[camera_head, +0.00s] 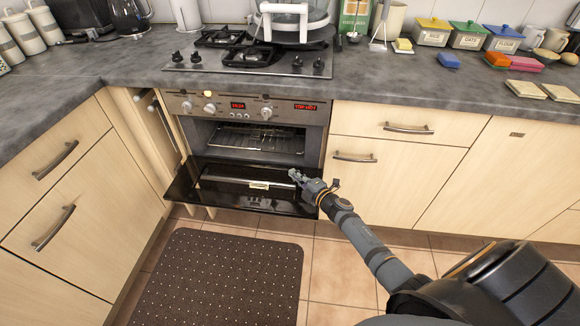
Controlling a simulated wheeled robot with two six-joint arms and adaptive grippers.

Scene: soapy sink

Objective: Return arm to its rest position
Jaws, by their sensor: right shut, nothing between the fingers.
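My right gripper (297,176) is shut and empty. It is in front of the oven (248,106), near the right end of the oven's dark lowered door (190,190). I cannot tell whether it touches the door. My right arm reaches in from the lower right. The oven is open, with a wire rack (258,138) inside. My left arm and gripper are not in view.
A grey counter (120,66) with a gas hob (282,64) runs along the back, holding jars, sponges and a large pot. Wooden cabinets (384,178) flank the oven. A dark dotted mat (222,280) lies on the tiled floor. The space above the mat is clear.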

